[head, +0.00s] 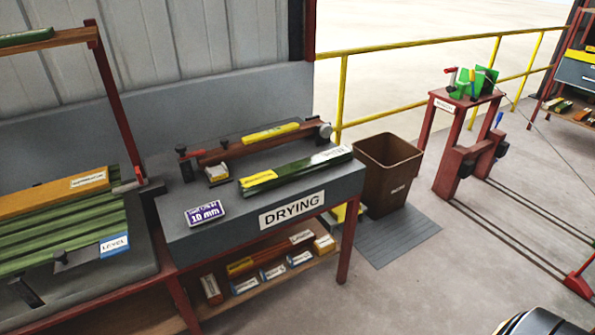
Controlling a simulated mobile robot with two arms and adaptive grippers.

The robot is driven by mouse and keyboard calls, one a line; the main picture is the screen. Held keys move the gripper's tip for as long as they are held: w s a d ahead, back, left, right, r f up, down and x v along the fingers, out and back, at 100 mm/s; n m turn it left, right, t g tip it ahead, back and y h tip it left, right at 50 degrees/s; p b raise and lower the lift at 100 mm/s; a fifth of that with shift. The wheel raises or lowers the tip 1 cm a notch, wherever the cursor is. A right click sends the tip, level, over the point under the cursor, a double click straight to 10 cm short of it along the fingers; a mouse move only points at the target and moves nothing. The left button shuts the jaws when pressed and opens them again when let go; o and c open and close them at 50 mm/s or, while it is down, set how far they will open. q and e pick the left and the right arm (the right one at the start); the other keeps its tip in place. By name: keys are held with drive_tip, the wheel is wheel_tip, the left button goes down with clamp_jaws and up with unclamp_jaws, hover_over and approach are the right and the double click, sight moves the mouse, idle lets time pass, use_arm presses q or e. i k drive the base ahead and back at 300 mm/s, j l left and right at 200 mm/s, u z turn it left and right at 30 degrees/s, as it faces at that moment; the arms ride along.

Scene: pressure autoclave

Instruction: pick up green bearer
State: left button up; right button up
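A long dark green bar (300,168) with a white label at its right end lies along the front of the grey table marked DRYING (345,187). A yellow piece (258,179) is at its left end. Several green lengths (60,235) lie side by side in a stack at the left, under an orange-brown board (55,196). Another green piece (25,37) lies on the high shelf at the top left. I cannot tell which of these is the green bearer.
A purple-and-white 10 mm card (206,212) lies on the table's left front. A brown clamp bar (250,146) runs behind the green bar. A brown bin (388,170) and a red stand (455,150) are to the right. Floor in front is clear.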

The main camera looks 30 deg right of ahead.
sight(250, 186)
drive_tip(key=i+l+u, duration=0.2)
drive_tip(key=i+l, duration=0.2)
drive_tip(key=i+l+u, duration=0.2)
drive_tip(key=i+l, duration=0.15)
drive_tip(key=l, duration=0.2)
